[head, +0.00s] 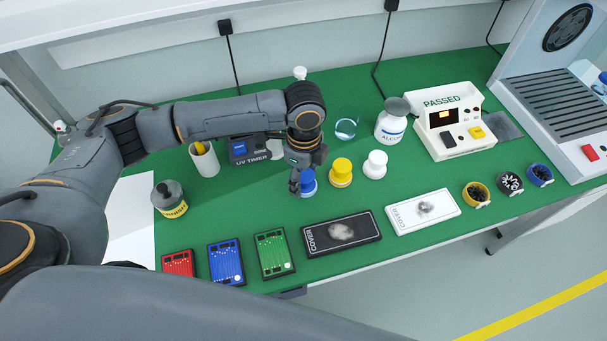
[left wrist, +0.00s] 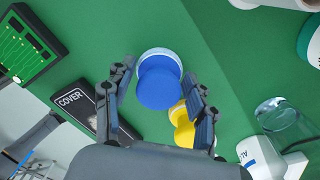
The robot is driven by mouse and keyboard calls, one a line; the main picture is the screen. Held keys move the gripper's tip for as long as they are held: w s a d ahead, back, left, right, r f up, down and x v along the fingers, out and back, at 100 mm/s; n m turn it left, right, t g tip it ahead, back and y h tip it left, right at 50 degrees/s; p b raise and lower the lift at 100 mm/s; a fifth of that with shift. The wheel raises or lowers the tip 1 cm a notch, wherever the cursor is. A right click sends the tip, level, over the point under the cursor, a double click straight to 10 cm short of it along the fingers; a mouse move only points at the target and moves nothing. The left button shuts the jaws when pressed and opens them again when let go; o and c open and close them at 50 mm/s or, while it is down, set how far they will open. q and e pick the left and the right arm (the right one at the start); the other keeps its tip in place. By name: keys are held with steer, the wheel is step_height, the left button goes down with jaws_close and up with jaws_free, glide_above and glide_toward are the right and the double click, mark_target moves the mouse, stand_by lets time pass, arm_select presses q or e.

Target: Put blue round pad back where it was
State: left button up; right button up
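The blue round pad (head: 309,186) stands on the green table, left of a yellow one (head: 341,173) and a white one (head: 375,165) of similar shape. In the left wrist view the blue pad (left wrist: 159,89) shows a round blue knob over a wider base with a pale rim. My left gripper (head: 303,180) reaches down over it and partly hides it in the head view. Its fingers (left wrist: 158,78) are apart on either side of the pad, with small gaps showing. The yellow one (left wrist: 182,125) is partly behind one finger. My right gripper is not in view.
Two COVER boxes, black (head: 341,233) and white (head: 423,211), lie in front. A green board (head: 274,253) lies left of them. A glass (head: 346,129), an alcohol bottle (head: 391,123) and a PASSED device (head: 454,124) stand behind and right. A UV timer (head: 241,152) is behind left.

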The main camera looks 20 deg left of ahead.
arm_select(q)
steer(key=shift+o, duration=0.4)
step_height(320, 180, up, 12)
steer(key=b, duration=0.1)
stand_by(0.3)
steer(key=shift+w, duration=0.1)
stand_by(0.3)
